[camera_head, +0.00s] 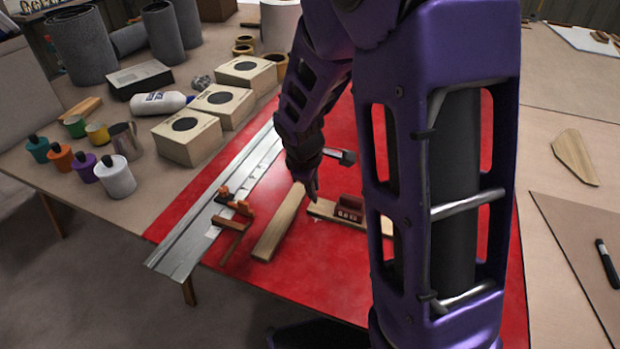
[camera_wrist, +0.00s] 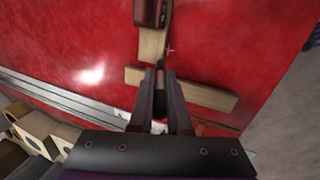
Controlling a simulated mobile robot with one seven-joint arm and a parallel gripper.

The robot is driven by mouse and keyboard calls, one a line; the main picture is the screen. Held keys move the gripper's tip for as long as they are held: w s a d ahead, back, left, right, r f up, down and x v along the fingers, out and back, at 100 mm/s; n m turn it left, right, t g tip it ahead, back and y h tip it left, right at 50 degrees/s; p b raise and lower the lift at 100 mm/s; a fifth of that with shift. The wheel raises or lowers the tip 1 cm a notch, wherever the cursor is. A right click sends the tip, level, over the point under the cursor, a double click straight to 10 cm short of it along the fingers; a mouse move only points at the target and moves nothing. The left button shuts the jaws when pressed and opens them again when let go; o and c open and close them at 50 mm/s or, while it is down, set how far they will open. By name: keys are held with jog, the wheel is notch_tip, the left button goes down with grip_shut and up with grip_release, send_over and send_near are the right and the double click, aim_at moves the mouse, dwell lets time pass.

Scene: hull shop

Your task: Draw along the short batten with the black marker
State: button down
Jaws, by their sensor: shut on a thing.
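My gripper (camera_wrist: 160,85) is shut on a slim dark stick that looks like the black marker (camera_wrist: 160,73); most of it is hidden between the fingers. In the head view my gripper (camera_head: 311,192) points down near where two pale wooden battens almost meet. One batten (camera_head: 278,226) lies at left, roughly along the metal straightedge; it shows in the wrist view (camera_wrist: 208,95). The other batten (camera_head: 325,211) lies crosswise with a dark red block on it, also in the wrist view (camera_wrist: 151,46). Which is shorter is unclear. Whether the tip touches anything cannot be told.
A hammer-like head (camera_head: 340,156) is behind. A black pen-like tool (camera_head: 607,265) lies far right.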

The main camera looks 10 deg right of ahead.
jog(key=shift+f+b, duration=2.1)
jog(key=shift+f, duration=0.45)
jog(key=shift+s+f, duration=0.1)
jog(key=shift+f, duration=0.25)
jog(key=shift+s+d, duration=0.1)
jog(key=shift+d, duration=0.05)
jog(key=shift+s+d, duration=0.35)
jog(key=shift+d, duration=0.15)
jog(key=shift+s+d, duration=0.45)
jog(key=shift+d, duration=0.2)
jog(key=shift+s+d, duration=0.45)
jog(key=shift+d, duration=0.2)
